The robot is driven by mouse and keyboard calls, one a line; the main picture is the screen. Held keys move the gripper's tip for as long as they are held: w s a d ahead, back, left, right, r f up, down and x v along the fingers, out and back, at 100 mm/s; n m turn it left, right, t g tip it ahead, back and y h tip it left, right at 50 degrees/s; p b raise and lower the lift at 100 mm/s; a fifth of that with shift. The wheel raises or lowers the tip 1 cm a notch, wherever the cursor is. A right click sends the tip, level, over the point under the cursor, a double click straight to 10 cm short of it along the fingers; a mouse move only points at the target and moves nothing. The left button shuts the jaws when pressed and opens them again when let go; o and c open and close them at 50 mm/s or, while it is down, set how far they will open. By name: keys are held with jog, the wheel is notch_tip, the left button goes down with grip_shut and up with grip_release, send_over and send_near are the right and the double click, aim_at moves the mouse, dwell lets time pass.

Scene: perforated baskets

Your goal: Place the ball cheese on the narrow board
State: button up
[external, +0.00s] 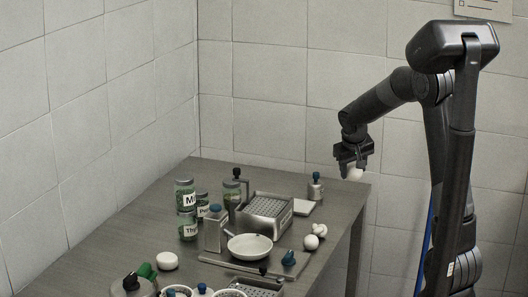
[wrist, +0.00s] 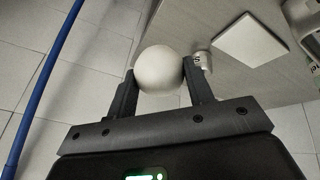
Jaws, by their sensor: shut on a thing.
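My gripper (external: 352,160) is raised above the far right end of the table. It is shut on a smooth white ball, the ball cheese (external: 355,175). In the wrist view the ball cheese (wrist: 159,70) sits between the two fingers of my gripper (wrist: 161,88), clear of the table. A long, thin, flat grey strip, seemingly the narrow board (external: 222,264), lies on the table in front of the white bowl. The bowl and a blue-topped item partly hide it.
A metal perforated basket (external: 265,222) stands mid-table, with a pale square plate (external: 303,207) beside it. Labelled jars (external: 186,208) stand at left. Two white round items (external: 311,242) lie near the right edge. A white bowl (external: 250,246) stands centrally. The front is crowded.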

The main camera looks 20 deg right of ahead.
jog(key=w+a, duration=0.4)
jog(key=w, duration=0.5)
jog(key=w+a+f, duration=0.1)
jog(key=a+f, duration=0.1)
jog(key=a, duration=0.1)
jog(key=w+a+f, duration=0.2)
jog(key=a, duration=0.2)
jog(key=w+a+f, duration=0.1)
jog(key=a+f, duration=0.1)
jog(key=a, duration=0.1)
jog(key=shift+w+a+f, duration=0.15)
jog(key=shift+w+f, duration=0.05)
jog(key=shift+f, duration=2.1)
jog(key=shift+f, duration=0.1)
jog(key=o, duration=1)
